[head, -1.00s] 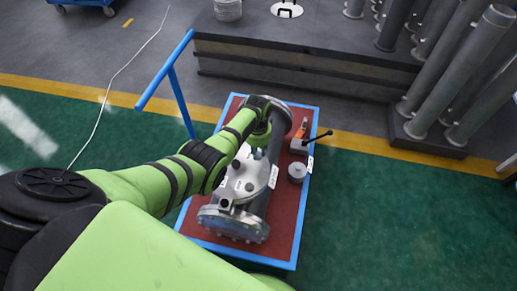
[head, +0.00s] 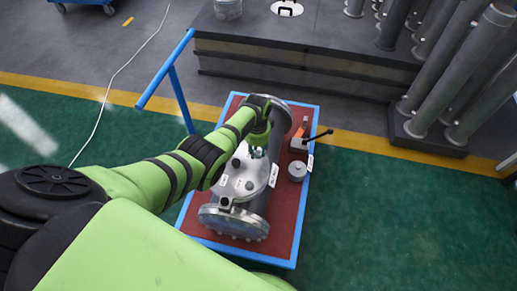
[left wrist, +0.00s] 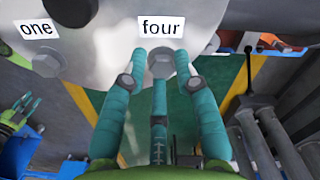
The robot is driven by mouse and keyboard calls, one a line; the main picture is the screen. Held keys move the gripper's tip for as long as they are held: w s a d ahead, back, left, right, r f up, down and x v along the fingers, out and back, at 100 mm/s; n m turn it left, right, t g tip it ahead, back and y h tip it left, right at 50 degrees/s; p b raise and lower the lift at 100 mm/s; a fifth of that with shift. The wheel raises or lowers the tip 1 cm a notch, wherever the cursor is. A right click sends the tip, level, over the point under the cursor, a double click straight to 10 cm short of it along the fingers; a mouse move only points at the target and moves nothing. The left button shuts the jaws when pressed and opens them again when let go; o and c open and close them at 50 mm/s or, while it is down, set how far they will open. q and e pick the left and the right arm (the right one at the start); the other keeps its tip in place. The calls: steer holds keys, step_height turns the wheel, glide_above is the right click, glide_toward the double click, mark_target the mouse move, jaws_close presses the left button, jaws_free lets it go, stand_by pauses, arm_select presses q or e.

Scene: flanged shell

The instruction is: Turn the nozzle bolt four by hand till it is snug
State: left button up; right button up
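The grey hex nozzle bolt four (left wrist: 161,66) sits beside its white label "four" (left wrist: 161,27) on the round metal nozzle flange, shown in the left wrist view. My left gripper (left wrist: 160,68) has two teal fingertips on either side of the bolt's head, with the third finger below it. I cannot tell whether the fingertips touch the bolt. In the head view my left gripper (head: 256,152) reaches down over the nozzle flange (head: 242,180) on the grey shell; the bolt is not clear there.
The shell's end flange (head: 232,222) is at the front of the red-topped, blue-edged cart (head: 283,232). A small grey cylinder (head: 297,171) and a black-handled tool (head: 316,137) lie to the right. The label "one" (left wrist: 36,27) marks another bolt. Green floor is clear to the right.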

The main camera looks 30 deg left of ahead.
mark_target(256, 153)
arm_select(q)
steer(key=shift+o, duration=0.4)
steer(key=shift+s+a, duration=0.2)
steer(key=shift+a, duration=0.05)
steer(key=shift+w+d+r, duration=0.15)
steer(key=shift+w, duration=0.05)
steer(key=shift+r, duration=0.6)
step_height(256, 153, up, 11)
steer(key=shift+s+f, duration=0.15)
steer(key=shift+f, duration=0.05)
